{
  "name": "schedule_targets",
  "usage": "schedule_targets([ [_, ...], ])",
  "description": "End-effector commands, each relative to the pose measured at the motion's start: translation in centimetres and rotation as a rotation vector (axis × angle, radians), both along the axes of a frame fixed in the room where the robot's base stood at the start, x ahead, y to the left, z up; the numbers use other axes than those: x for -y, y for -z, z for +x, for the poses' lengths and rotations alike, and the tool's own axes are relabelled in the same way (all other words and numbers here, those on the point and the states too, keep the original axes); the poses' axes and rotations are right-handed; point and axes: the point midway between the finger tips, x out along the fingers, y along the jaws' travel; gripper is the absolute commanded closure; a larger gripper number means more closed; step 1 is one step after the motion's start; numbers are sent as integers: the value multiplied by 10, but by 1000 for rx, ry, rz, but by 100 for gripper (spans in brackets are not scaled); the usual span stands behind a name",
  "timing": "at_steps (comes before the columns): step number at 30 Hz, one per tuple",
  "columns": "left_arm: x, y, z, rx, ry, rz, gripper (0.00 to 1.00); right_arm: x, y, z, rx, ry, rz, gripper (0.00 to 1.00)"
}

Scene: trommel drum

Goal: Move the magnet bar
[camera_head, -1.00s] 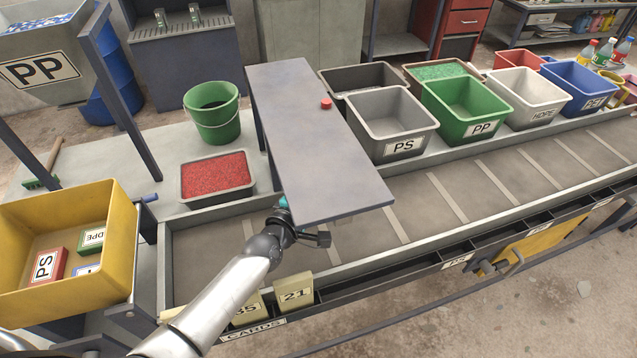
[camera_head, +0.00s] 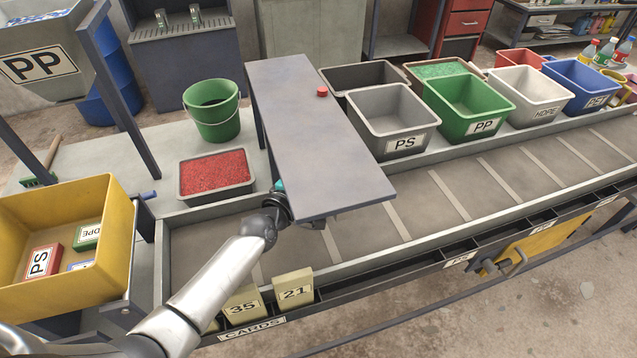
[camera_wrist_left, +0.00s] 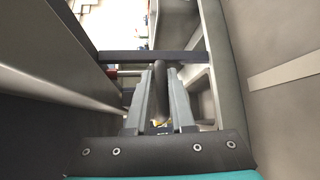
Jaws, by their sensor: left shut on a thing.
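My left gripper shows in the left wrist view (camera_wrist_left: 160,76), with its two grey fingers shut on a dark rounded handle (camera_wrist_left: 160,90). A dark bar (camera_wrist_left: 190,57) crosses just beyond the fingertips. I take this to be the magnet bar, but cannot be sure. In the head view my left arm reaches under the near left edge of a flat grey panel (camera_head: 315,140). The panel hides the fingers and most of what they hold. My right gripper is not in view.
The panel hangs over the conveyor belt (camera_head: 420,205), which is empty to the right. A tray of red pellets (camera_head: 215,175) and a green bucket (camera_head: 212,110) stand left of the panel. A yellow bin (camera_head: 110,240) is at far left. A grey PS bin (camera_head: 395,115) stands right.

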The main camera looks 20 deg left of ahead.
Motion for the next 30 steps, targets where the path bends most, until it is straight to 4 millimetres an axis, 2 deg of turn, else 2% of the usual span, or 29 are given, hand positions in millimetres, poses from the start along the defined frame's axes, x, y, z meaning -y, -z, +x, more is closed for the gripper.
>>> schedule_targets([
  [1, -8, 9, 9, -7, -1, 8, 100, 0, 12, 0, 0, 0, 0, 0],
  [3, -15, 10, 19, -9, -1, 7, 100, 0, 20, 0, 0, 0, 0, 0],
  [9, -28, 8, 37, -12, 0, 3, 100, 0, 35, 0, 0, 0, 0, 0],
  [22, -32, 5, 43, -14, -1, 5, 100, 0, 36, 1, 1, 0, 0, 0],
  [23, -32, 5, 43, -14, -1, 5, 76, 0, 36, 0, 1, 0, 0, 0],
  [29, -32, 3, 43, -9, -1, 4, 54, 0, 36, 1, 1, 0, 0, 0],
  [30, -32, 2, 43, -7, -2, 3, 53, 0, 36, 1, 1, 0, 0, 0],
])
